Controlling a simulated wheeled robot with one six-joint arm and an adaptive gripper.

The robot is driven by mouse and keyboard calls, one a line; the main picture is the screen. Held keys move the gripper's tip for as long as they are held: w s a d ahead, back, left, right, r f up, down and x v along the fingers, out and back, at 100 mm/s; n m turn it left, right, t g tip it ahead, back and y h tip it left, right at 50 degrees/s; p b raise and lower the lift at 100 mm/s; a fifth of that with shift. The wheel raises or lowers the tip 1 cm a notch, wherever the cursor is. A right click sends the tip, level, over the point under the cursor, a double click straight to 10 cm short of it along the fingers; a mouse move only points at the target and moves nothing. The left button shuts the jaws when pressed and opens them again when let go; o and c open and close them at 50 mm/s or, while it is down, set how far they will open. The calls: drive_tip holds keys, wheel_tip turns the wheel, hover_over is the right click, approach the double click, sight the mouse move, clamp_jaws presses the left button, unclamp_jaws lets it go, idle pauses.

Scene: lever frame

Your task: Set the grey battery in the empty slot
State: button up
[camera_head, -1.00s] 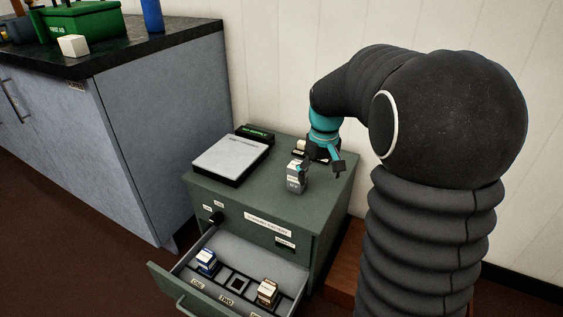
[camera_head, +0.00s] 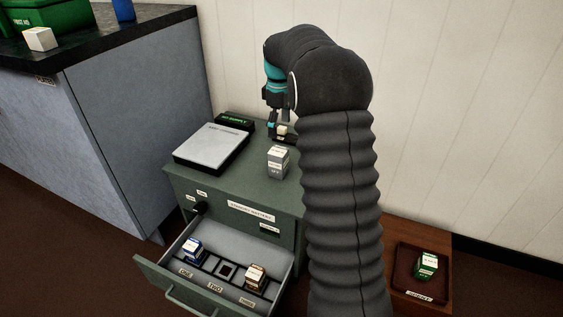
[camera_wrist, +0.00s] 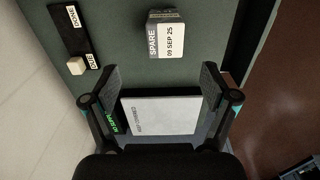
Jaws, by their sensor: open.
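The grey battery (camera_head: 278,163) stands upright on top of the green cabinet (camera_head: 240,180). In the wrist view its white-labelled top (camera_wrist: 166,40) reads "SPARE 09 SEP 25". My gripper (camera_head: 279,127) is open and empty, behind the battery in the head view. In the wrist view the spread fingers (camera_wrist: 160,78) are apart from the battery, which lies beyond the fingertips. The open drawer (camera_head: 154,279) has slots labelled ONE, TWO and THREE. The middle slot (camera_head: 226,270) is empty. A blue battery (camera_head: 194,248) sits in the left slot and a brown one (camera_head: 255,277) in the right.
A pale clipboard-like panel (camera_head: 212,146) and a green-lettered box (camera_head: 234,121) lie on the cabinet. A black DONE/DUE strip (camera_wrist: 70,32) carries a cream block (camera_wrist: 76,66). A green battery (camera_head: 427,264) stands in a dark tray (camera_head: 403,273) at right. A counter (camera_head: 100,40) is at left.

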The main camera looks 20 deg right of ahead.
sight(279, 149)
wheel_tip(279, 149, down, 8)
drive_tip(key=shift+r, duration=0.15)
drive_tip(key=shift+s+a+f, duration=0.1)
drive_tip(key=shift+a+f, duration=0.05)
drive_tip(key=shift+f, duration=1.2)
drive_tip(key=shift+s+a+f, duration=0.1)
drive_tip(key=shift+a+f, duration=0.05)
drive_tip(key=shift+f, duration=1.2)
clamp_jaws()
drive_tip(key=shift+r, duration=0.1)
